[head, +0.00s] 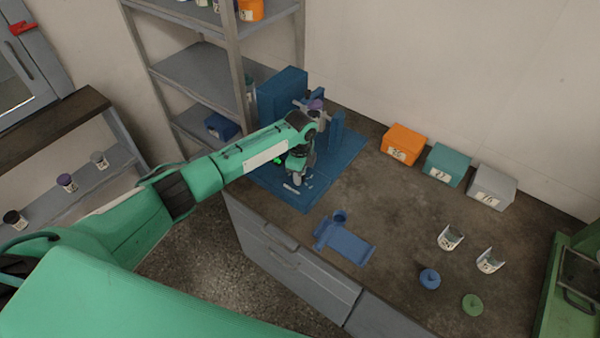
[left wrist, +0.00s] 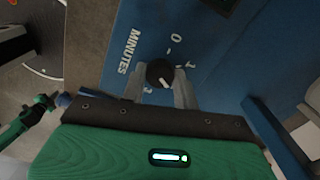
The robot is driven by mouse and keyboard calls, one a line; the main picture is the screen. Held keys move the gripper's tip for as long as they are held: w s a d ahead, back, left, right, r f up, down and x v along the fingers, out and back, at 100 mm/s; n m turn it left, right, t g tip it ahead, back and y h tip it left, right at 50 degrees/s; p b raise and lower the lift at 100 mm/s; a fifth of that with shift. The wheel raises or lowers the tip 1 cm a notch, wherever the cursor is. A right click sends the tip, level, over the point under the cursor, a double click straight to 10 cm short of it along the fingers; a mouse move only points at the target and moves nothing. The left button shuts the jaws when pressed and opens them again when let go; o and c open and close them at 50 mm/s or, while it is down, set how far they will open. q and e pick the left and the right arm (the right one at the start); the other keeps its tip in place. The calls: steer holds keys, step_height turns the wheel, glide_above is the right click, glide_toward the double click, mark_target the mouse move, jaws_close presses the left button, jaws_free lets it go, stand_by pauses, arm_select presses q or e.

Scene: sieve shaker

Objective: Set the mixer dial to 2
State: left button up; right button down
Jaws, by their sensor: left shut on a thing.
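The mixer is a blue machine (head: 283,92) on a blue base plate at the back of the bench. Its dial (left wrist: 160,73) is a small black knob on a blue panel in the left wrist view. The panel carries the word MINUTES and a 0, with other small marks around the knob. A white pointer mark shows on the knob's lower right; which number it faces is hard to tell. My left gripper (left wrist: 162,88) is shut on the dial, one finger on each side. In the head view my left gripper (head: 297,178) hides the dial.
Orange (head: 403,144), teal (head: 447,164) and grey (head: 491,187) boxes line the wall. A blue holder (head: 345,242), two white cups and two lids lie on the bench. A green machine (head: 572,285) stands at right. A metal shelf (head: 190,65) stands behind my left arm.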

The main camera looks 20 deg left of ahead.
stand_by(0.4)
arm_select(q)
steer(key=o, duration=1)
steer(key=shift+c, duration=0.2)
step_height(320, 180, up, 14)
steer(key=b, duration=0.3)
steer(key=shift+d+f, duration=0.1)
steer(key=shift+f, duration=0.05)
